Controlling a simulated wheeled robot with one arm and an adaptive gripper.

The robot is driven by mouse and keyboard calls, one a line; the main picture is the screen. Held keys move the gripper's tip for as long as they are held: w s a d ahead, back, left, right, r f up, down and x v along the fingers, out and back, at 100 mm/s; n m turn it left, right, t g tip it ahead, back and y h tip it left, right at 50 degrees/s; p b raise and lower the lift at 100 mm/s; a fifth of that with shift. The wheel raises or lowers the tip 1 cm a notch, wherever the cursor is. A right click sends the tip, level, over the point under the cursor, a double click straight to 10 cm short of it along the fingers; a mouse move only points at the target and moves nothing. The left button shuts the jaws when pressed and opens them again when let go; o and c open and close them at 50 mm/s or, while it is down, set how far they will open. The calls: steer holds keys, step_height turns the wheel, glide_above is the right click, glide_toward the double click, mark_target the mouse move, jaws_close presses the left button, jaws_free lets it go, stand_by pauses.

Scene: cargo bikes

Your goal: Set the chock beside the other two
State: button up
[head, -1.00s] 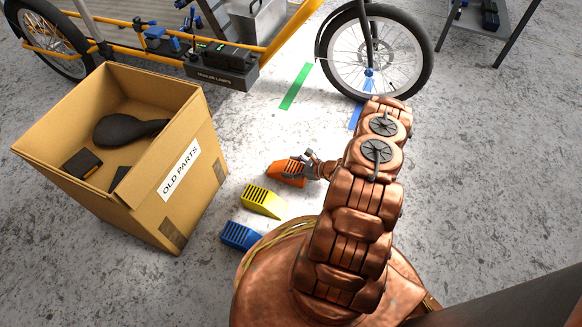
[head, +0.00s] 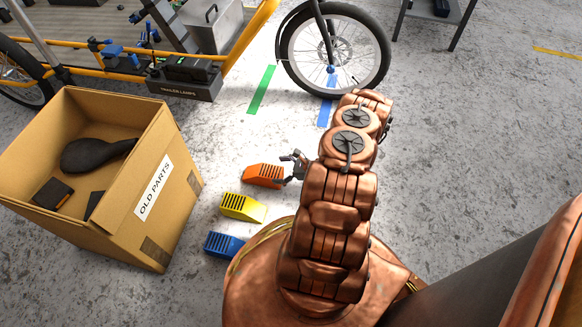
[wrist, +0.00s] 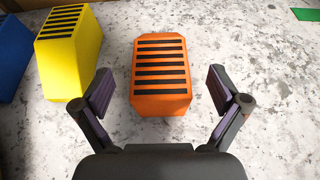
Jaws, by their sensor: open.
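An orange chock (head: 264,175) with black ribs lies on the floor, in line with a yellow chock (head: 242,207) and a blue chock (head: 223,244). The yellow one is in the middle, with small gaps between them. In the wrist view the orange chock (wrist: 161,74) is ahead of and between my gripper's (wrist: 159,92) spread fingers, touching neither. The yellow chock (wrist: 68,48) is just left of it, and the blue chock (wrist: 12,55) is cut off at the left edge. In the head view my gripper (head: 297,165) is at the orange chock's right end, open and empty.
A cardboard box (head: 160,225) marked OLD PARTS stands left of the chocks. A cargo bike's wheel (head: 332,50) is behind, with green tape (head: 262,89) and blue tape (head: 325,112) on the floor.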

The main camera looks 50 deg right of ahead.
steer(key=p+v, duration=0.1)
steer(key=v, duration=0.5)
steer(key=w+a+r+n+g+y, duration=0.2)
steer(key=w+a+r+n, duration=0.25)
steer(key=r, duration=0.35)
steer(key=w+a+r+n+g+y, duration=0.2)
steer(key=w+a+r+n+y, duration=0.1)
steer(key=a+r, duration=0.4)
steer(key=s+a+r+n+g, duration=0.2)
steer(key=a+r+n+g, duration=0.6)
steer(key=a+r, duration=0.6)
steer(key=s+a+r+n+g+h, duration=0.35)
steer(key=s+a+r+n, duration=0.4)
steer(key=s+r, duration=0.4)
steer(key=s+d+r+n+h, duration=0.1)
steer(key=s+r+n+h, duration=0.1)
steer(key=s, duration=0.5)
steer(key=s+d+r+n+h, duration=0.2)
steer(key=s+r+n+h, duration=0.1)
steer(key=s+n+h, duration=0.2)
steer(key=s+h, duration=0.1)
steer(key=s, duration=0.1)
steer(key=shift+s, duration=0.4)
